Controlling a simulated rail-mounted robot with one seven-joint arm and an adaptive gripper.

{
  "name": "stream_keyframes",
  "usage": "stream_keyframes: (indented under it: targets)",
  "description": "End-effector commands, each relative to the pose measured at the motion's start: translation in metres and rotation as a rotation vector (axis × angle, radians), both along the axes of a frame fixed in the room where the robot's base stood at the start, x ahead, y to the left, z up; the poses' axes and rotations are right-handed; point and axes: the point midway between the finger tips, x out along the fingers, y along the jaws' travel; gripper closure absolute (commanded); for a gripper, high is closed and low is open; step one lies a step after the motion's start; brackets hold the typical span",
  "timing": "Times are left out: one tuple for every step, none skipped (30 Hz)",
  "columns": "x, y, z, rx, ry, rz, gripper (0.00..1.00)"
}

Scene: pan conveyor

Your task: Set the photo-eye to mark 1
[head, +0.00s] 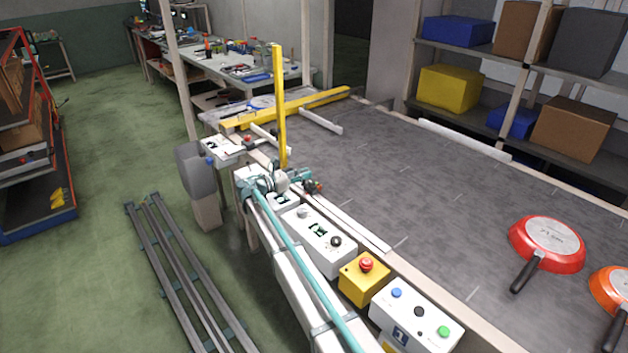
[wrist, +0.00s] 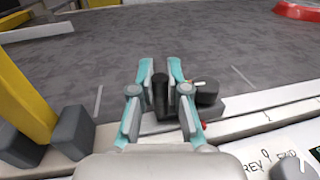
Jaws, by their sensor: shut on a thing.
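My gripper (wrist: 160,78) has its two teal fingers on either side of an upright black post (wrist: 160,97), shut on it. The post appears to be part of the photo-eye, with a round black knob (wrist: 207,93) and a grey base to its right beside the conveyor edge. In the head view, the dark photo-eye (head: 314,188) with a red bit shows at the belt's near edge, next to my gripper (head: 298,175), which partly hides it.
A tall yellow post (head: 279,105) stands close behind my gripper. A yellow emergency-stop box (head: 364,282) and white button boxes (head: 417,318) line the near side.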

Motion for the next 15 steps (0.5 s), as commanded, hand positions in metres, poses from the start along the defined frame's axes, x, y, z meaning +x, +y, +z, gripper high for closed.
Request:
stream_keyframes:
  targets:
    - [0.0053, 0.0047, 0.0002, 0.0, 0.0, 0.001, 1.0]
    - [0.0065, 0.0058, 0.0001, 0.0, 0.0, 0.001, 1.0]
    - [0.0076, 0.007, 0.0001, 0.0, 0.0, 0.001, 1.0]
    - [0.0082, 0.0075, 0.0001, 0.0, 0.0, 0.001, 1.0]
    - [0.0086, 0.0079, 0.0, 0.0, 0.0, 0.0, 1.0]
    - [0.0089, 0.0082, 0.0, 0.0, 0.0, 0.0, 1.0]
    - [0.009, 0.0083, -0.0001, 0.0, 0.0, 0.0, 1.0]
    - [0.009, 0.0083, -0.0001, 0.0, 0.0, 0.0, 1.0]
    - [0.0089, 0.0082, -0.0001, 0.0, 0.0, 0.0, 1.0]
    - [0.0087, 0.0081, -0.0001, 0.0, 0.0, 0.0, 1.0]
    - [0.0086, 0.0081, -0.0001, 0.0, 0.0, 0.0, 1.0]
    - [0.0085, 0.008, -0.0001, 0.0, 0.0, 0.0, 1.0]
    - [0.0086, 0.008, -0.0001, 0.0, 0.0, 0.0, 1.0]
    - [0.0086, 0.008, -0.0001, 0.0, 0.0, 0.0, 1.0]
    - [0.0084, 0.0079, -0.0001, 0.0, 0.0, 0.0, 1.0]
